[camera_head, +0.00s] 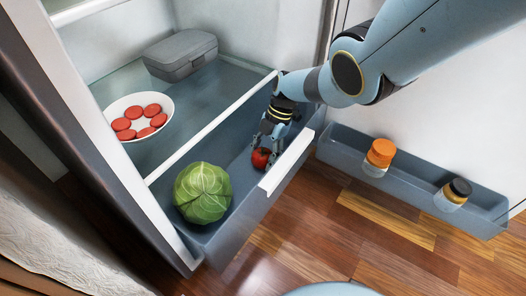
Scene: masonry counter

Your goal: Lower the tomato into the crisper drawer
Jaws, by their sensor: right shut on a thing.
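The red tomato (261,158) is inside the blue-grey crisper drawer (222,251), toward its right end. My right gripper (266,146) comes down from the upper right into the drawer and is shut on the tomato from above. Its fingers hide part of the tomato. I cannot tell whether the tomato touches the drawer floor. A green cabbage (202,192) sits in the left part of the drawer, apart from the tomato. My left gripper is not in view.
A white plate (114,106) of red slices and a grey lidded box (180,55) stand on the fridge shelf above the drawer. At right, a door bin (408,193) holds an orange-capped jar (380,154) and a dark-capped jar (454,195). The drawer's white front rim (287,163) is beside the gripper.

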